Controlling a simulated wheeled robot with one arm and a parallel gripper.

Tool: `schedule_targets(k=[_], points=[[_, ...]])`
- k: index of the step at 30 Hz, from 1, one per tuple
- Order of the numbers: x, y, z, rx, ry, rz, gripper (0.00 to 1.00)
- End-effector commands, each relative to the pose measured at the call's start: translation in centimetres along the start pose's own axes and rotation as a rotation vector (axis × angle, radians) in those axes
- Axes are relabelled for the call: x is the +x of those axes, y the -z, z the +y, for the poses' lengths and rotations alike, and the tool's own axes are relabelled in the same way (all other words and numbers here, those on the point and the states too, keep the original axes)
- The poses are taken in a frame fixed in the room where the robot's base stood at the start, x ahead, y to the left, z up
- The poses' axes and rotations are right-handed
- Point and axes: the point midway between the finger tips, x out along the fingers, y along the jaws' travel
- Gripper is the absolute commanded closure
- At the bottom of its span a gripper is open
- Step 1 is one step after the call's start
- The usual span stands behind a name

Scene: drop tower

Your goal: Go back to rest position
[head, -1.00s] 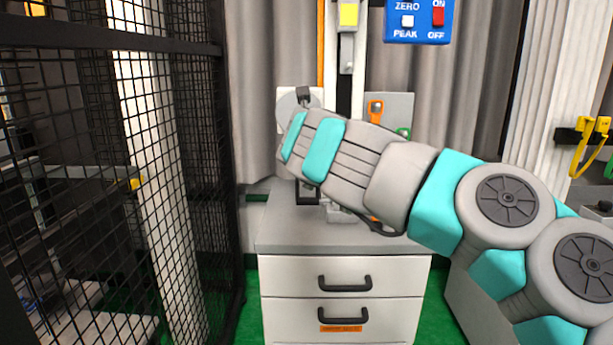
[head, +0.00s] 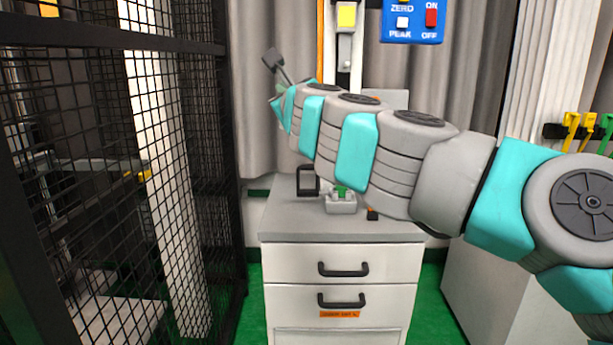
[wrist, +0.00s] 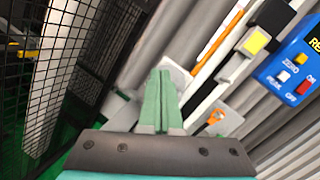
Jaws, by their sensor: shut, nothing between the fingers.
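My gripper shows in the wrist view (wrist: 160,100) as two green fingers side by side, shut with nothing between them. They point toward the grey curtain and the upright rail behind the cabinet. In the head view my grey and turquoise arm reaches from the right edge to the left above the cabinet (head: 340,262).
A black mesh fence (head: 180,150) stands at the left. A blue control box (head: 412,20) with a red switch hangs at upper right. A rail with a yellow-marked part (head: 346,17) rises behind the cabinet. Yellow and green hooks (head: 572,130) hang at the right. Green floor shows beside the cabinet.

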Motion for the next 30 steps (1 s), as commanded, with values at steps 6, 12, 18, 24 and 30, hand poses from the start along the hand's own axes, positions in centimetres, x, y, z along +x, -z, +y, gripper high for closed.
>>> schedule_targets(k=[6, 12, 18, 24, 30], points=[[-5.4, -4.3, 5.0, -0.499, -0.176, -0.22, 1.0], [-12.5, 1.0, 13.9, -1.076, -0.483, -0.35, 1.0], [-19.7, 11.9, 18.6, -1.465, -0.842, -0.373, 1.0], [-28.0, 23.0, 19.1, -1.67, -1.232, -0.348, 1.0], [-38.1, 32.0, 17.0, -1.706, -1.653, -0.307, 1.0]])
